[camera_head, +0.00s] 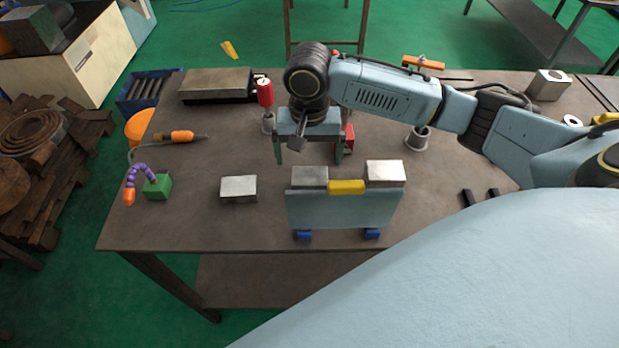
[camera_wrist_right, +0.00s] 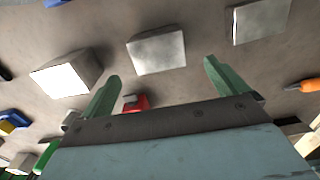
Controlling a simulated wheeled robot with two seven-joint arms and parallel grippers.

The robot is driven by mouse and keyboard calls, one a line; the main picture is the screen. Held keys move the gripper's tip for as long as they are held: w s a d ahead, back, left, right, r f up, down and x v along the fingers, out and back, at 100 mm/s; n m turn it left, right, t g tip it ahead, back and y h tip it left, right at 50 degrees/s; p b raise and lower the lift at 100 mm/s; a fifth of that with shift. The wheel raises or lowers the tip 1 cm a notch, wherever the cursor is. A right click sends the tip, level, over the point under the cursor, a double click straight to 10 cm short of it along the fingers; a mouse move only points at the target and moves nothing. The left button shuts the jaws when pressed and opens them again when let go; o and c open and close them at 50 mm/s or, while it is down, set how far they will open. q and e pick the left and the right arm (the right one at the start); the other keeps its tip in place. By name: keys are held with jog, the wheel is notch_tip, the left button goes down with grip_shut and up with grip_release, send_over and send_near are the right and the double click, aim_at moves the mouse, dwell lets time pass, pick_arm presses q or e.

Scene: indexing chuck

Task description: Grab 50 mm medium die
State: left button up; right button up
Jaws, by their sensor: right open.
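Three plain grey metal blocks are near the table's front; I cannot tell which is the 50 mm medium die. The left block (camera_head: 238,189) lies alone. The middle block (camera_head: 310,177) and the right block (camera_head: 386,172) show along the far edge of a light blue panel. In the right wrist view, the blocks seem to appear as a right one (camera_wrist_right: 258,20), a middle one (camera_wrist_right: 157,50) and a bright left one (camera_wrist_right: 65,75). My right gripper (camera_head: 308,157) is open and empty, beyond the middle block and apart from it. My left gripper is not in view.
A yellow bar (camera_head: 346,187) sits between two blocks at the light blue panel (camera_head: 343,210). A red-topped item (camera_head: 265,93) stands left of my right gripper. A green block (camera_head: 157,187) with a purple hose is at left. Bare table lies around the left block.

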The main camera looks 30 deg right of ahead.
aim_at(310, 175)
jog(key=shift+s+f+b, duration=0.15)
jog(key=shift+f+b, duration=0.1)
jog(key=shift+f, duration=1.5)
jog(key=shift+s+f+b, duration=0.15)
jog(key=shift+f+b, duration=0.05)
jog(key=shift+f, duration=1.55)
jog(key=c, duration=1.6)
jog(key=shift+r, duration=0.15)
jog(key=shift+c, duration=0.8)
